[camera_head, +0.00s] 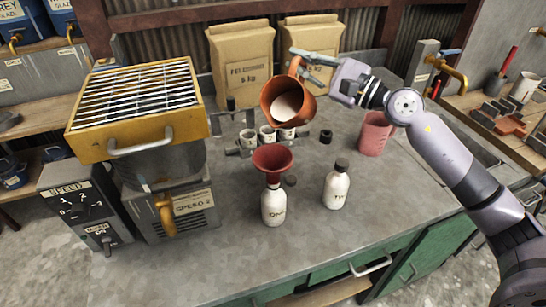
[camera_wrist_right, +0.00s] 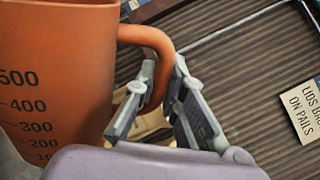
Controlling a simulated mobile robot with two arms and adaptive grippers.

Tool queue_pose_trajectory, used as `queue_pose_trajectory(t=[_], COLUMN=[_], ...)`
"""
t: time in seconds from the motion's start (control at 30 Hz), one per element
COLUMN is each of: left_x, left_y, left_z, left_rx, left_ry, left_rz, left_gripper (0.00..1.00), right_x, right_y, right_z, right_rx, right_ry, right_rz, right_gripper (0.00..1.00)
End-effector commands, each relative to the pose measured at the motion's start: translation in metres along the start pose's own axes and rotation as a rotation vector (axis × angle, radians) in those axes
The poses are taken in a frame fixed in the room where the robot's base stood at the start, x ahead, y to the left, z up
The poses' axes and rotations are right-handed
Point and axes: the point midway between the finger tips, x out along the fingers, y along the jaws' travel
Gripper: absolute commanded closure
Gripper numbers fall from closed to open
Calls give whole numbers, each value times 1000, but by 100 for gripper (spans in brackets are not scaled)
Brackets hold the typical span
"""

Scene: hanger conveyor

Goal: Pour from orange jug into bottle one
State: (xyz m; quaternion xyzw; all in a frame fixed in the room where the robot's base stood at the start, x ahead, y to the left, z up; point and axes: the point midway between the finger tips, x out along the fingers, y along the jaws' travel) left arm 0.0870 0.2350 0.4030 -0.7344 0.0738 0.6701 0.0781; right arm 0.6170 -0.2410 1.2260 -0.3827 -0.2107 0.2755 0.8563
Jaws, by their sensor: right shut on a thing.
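The orange jug (camera_head: 268,98) is held in the air above the bench, tilted with its mouth toward the lower left, and pale liquid shows inside. My right gripper (camera_head: 302,60) is shut on its handle; in the right wrist view the fingers (camera_wrist_right: 163,88) are around the handle of the jug (camera_wrist_right: 60,60), which has volume marks. Bottle one (camera_head: 273,208), white and labelled, stands upright with a red funnel (camera_head: 272,158) in its neck. The jug is above and behind the funnel, apart from it; no stream shows. My left gripper is out of view.
A second white bottle (camera_head: 336,190) with a dark cap stands right of bottle one. A pink jug (camera_head: 374,134) stands behind it. A yellow-framed sieve machine (camera_head: 135,105) is at left. Small cups (camera_head: 267,134) and paper sacks (camera_head: 240,68) are behind. The bench front is clear.

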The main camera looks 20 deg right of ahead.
Motion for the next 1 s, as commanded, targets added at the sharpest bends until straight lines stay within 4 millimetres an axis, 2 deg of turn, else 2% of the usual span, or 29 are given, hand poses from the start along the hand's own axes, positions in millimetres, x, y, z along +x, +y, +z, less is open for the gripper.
queue_pose_trajectory(t=[1.0], left_x=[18], left_y=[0], left_z=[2], left_rx=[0], left_ry=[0], left_rz=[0], left_gripper=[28], right_x=[-1], right_y=[1], right_z=[5], right_rx=[-71], right_ry=[-15], right_rz=[-3], right_gripper=[100])
